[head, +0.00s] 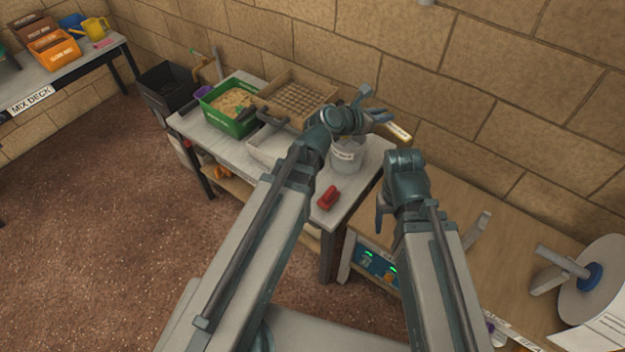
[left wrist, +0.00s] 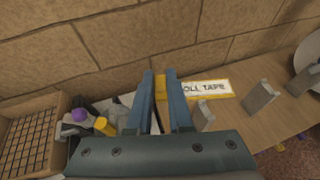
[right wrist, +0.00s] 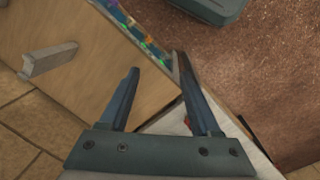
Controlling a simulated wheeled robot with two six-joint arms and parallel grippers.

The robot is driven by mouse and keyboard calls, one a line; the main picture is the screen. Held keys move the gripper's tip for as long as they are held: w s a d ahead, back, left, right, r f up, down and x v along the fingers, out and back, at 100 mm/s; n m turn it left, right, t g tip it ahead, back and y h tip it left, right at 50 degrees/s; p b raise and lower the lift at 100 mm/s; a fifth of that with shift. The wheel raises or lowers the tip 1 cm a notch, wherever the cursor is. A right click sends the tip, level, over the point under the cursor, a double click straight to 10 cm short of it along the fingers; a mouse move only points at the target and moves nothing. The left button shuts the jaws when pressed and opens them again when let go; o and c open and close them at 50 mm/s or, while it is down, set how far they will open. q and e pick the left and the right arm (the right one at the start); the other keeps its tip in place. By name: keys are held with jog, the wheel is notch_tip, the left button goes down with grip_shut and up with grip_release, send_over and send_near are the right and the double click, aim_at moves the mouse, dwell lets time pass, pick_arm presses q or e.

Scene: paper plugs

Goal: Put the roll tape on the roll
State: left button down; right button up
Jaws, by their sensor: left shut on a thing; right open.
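The roll tape (head: 397,131) is a yellow strip-like piece with a white label. My left gripper (head: 374,115) is shut on it and holds it up near the wall. In the left wrist view its "ROLL TAPE" label (left wrist: 207,88) sticks out to the right of the fingers (left wrist: 161,88). A large pale disc with a blue hub (head: 592,276), which looks like the roll, stands at the right of the wooden bench; its edge also shows in the left wrist view (left wrist: 309,50). My right gripper (right wrist: 158,82) is open and empty; in the head view its fingers are mostly hidden.
Grey upright brackets (head: 476,230) stand on the wooden bench (head: 450,192). The left table holds a white bucket (head: 347,158), a red object (head: 328,198), a green bin (head: 231,122) and a grid tray (head: 312,88). The stone wall runs close behind both surfaces.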

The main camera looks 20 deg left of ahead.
jog(key=shift+o, duration=1.2)
notch_tip(320, 180, down, 16)
jog(key=b, duration=1.6)
jog(key=shift+f, duration=0.2)
pick_arm(q)
jog(key=w+a+f+n+t+y, duration=0.1)
jog(key=w+a+f+n+y, duration=0.2)
jog(key=a+f, duration=1.3)
jog(key=shift+w+a+f+t, duration=0.15)
jog(key=shift+w+f+t, duration=0.2)
jog(key=shift+w, duration=0.15)
pick_arm(e)
jog(key=shift+a+f, duration=0.1)
jog(key=shift+f, duration=0.05)
